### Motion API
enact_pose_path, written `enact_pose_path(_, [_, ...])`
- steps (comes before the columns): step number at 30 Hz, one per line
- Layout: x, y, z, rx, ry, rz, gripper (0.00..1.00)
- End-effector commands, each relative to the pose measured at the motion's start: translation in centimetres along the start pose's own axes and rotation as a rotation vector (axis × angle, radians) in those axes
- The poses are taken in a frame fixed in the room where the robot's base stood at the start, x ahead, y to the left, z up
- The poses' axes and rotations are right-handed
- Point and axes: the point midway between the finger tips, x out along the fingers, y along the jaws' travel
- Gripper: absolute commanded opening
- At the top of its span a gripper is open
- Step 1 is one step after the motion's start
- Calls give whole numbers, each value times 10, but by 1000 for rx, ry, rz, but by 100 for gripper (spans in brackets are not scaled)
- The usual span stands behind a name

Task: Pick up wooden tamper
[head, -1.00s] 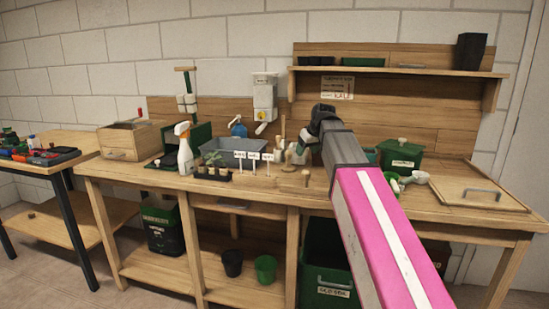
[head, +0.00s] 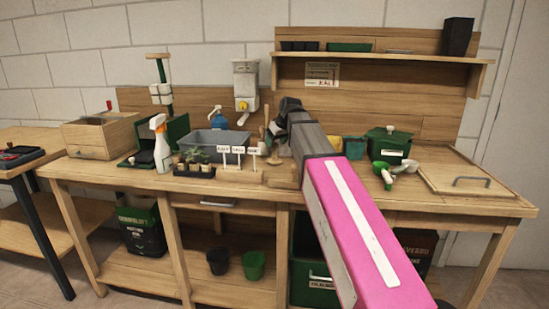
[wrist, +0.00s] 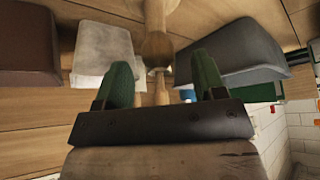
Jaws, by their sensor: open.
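In the wrist view, a turned wooden piece with a rounded bulge (wrist: 156,46), which looks like the wooden tamper, lies at the top centre. Its narrower part runs down into the gap between my fingers. My gripper (wrist: 163,76) is open, with one green fingertip on each side of this gap. I cannot tell whether either finger touches the wood. In the head view, my dark wrist (head: 290,112) is over the middle of the workbench (head: 375,205). My arm hides the tamper there, and the fingertips do not show.
A grey tub (head: 218,142), seedling pots (head: 193,162) and a white spray bottle (head: 161,146) stand left of my arm. A green lidded box (head: 388,144) and green-and-white scoops (head: 390,172) are right of it. A shelf (head: 385,58) overhangs the back.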

Motion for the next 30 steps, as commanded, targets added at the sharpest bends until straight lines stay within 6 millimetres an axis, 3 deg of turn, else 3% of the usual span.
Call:
enact_pose_path(10, [42, 2, 0, 0, -2, -1, 64])
enact_pose_path(19, [48, 2, 0, 0, 0, 0, 64])
enact_pose_path(24, [48, 2, 0, 0, 0, 0, 10])
enact_pose_path(30, [48, 2, 0, 0, 0, 0, 9])
